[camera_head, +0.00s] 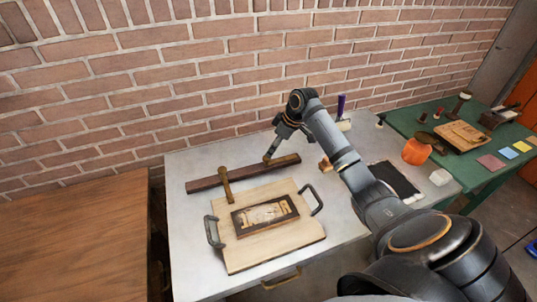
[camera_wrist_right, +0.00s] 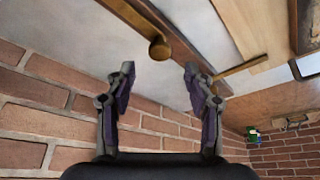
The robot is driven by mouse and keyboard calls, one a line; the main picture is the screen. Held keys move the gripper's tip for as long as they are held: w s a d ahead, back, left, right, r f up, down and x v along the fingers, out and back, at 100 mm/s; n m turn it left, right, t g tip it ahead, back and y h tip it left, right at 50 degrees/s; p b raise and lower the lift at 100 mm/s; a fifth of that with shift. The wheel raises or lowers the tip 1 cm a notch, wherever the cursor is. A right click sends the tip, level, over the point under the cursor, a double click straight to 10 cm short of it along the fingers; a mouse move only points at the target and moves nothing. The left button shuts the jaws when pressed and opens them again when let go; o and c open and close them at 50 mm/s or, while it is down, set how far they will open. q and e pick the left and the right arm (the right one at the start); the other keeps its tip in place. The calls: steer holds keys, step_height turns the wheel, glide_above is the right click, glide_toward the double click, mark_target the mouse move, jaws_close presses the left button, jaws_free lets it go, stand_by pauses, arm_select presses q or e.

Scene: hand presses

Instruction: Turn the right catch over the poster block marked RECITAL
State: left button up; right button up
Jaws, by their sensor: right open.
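A dark wooden bar (camera_head: 205,184) lies on the light table behind a pale board (camera_head: 240,258). On the board is a dark-framed block (camera_head: 265,214) with pale lettering too small to read. The left catch (camera_head: 226,184) is brass and crosses the bar toward the board. The right catch (camera_head: 267,158) sits near the bar's right part, partly hidden by my gripper. In the wrist view its round brass end (camera_wrist_right: 160,48) shows, with its arm seeming to run along the bar. My right gripper (camera_head: 272,152) is open; in the wrist view its fingers (camera_wrist_right: 158,75) flank the brass end without visible contact. My left gripper is out of view.
The board has metal handles (camera_head: 213,232) at both sides. A brick wall (camera_head: 130,90) stands close behind the table. A dark mat (camera_head: 395,180) lies right of my arm. A green table (camera_head: 480,160) at the right holds an orange pot (camera_head: 416,152) and other items.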

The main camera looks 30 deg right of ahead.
steer(key=x, duration=0.5)
steer(key=shift+w+f, duration=0.15)
steer(key=shift+f, duration=0.15)
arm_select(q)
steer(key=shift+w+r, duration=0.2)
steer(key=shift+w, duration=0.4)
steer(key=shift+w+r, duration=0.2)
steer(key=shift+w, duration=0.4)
arm_select(e)
steer(key=shift+f, duration=0.1)
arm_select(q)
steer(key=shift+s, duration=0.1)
arm_select(e)
steer(key=shift+c, duration=0.2)
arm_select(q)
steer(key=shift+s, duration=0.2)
arm_select(e)
jaws_close()
